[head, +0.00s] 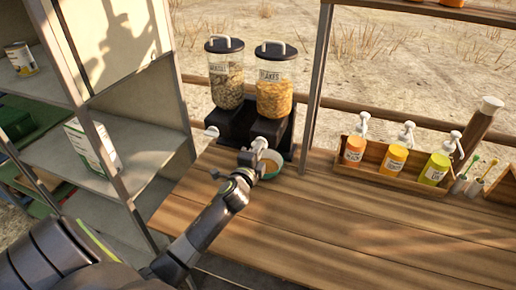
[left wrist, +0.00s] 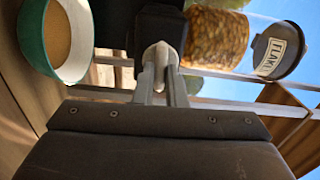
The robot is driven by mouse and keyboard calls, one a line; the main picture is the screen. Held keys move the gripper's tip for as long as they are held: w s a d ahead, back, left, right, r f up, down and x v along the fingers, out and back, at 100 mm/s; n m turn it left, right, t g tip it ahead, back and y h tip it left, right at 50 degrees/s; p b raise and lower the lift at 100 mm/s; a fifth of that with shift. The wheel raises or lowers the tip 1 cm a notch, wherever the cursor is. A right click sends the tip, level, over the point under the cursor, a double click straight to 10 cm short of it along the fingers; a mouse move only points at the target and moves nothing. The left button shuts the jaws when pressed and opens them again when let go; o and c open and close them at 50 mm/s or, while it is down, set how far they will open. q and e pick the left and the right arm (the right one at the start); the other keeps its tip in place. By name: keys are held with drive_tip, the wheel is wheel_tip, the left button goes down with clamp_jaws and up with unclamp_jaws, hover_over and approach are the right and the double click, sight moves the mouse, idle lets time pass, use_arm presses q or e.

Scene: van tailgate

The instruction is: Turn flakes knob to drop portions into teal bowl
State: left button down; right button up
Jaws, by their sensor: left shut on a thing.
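The flakes dispenser (head: 273,97) stands at the back of the wooden counter, a clear canister of golden flakes with a dark lid and a FLAKES label. It shows sideways in the left wrist view (left wrist: 215,38). My left gripper (head: 257,150) is at the dispenser's front, shut on the white flakes knob (left wrist: 160,55). The teal bowl (head: 277,172) sits on the counter below the knob, partly hidden by my gripper. In the left wrist view the bowl (left wrist: 38,40) has a teal outside, a white rim and tan contents. My right gripper is not in view.
A second dispenser (head: 226,88) with darker contents stands left of the flakes, with its own white knob (head: 211,132). A wooden caddy (head: 385,178) of pump bottles stands to the right. Metal shelves (head: 130,150) are at left. The front counter is clear.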

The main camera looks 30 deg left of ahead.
use_arm(q)
drive_tip(key=shift+m, duration=0.3)
drive_tip(key=c, duration=1.5)
unclamp_jaws()
drive_tip(key=b+v, duration=0.2)
drive_tip(key=v, duration=1.5)
drive_tip(key=shift+s+d, duration=0.15)
drive_tip(key=shift+s, duration=0.05)
